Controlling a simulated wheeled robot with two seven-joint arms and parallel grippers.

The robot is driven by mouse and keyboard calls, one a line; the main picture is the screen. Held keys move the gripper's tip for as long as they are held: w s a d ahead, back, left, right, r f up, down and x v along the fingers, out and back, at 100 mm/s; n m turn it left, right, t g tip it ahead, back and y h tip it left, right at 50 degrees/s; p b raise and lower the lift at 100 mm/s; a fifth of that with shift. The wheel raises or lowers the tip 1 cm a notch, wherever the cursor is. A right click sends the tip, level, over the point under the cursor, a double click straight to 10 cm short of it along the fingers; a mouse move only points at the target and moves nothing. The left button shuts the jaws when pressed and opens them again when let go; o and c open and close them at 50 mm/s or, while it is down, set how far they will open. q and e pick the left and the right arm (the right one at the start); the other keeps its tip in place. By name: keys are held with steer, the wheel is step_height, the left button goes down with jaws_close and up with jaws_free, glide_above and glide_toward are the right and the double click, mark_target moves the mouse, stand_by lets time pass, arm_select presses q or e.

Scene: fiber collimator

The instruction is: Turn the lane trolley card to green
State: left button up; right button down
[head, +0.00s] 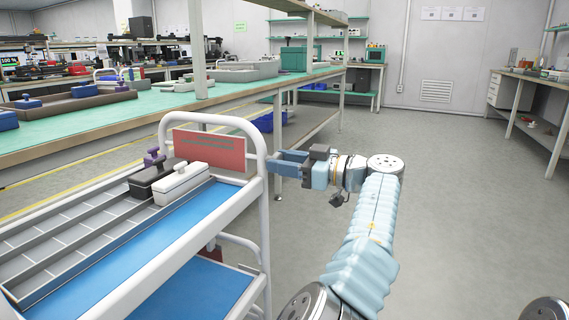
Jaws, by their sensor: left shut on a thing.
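The lane trolley (262,235) stands at the left, with a white tubular end frame. The card (208,150) hangs upright inside that frame and shows a red face with small text I cannot read. My left gripper (274,162) reaches in from the right at the height of the card. Its blue fingers are at the right post of the end frame and shut on it. The fingertips are partly hidden at the post. The card's right edge is apart from the fingers, on the other side of the post. My right gripper is out of view.
A grey compartment tray (75,236) on the trolley's blue top shelf holds a white box (182,184), a black box and a purple-topped item. A long green-topped bench (170,103) runs behind. The grey floor (460,200) to the right is clear.

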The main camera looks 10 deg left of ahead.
arm_select(q)
steer(key=shift+f+n, duration=0.1)
steer(key=shift+n, duration=0.4)
steer(key=o, duration=1.1)
steer(key=shift+c, duration=0.2)
steer(key=s+d+p, duration=0.2)
steer(key=d+p, duration=0.3)
steer(key=d, duration=0.8)
steer(key=shift+s+d+p, duration=0.3)
steer(key=shift+s+p, duration=0.05)
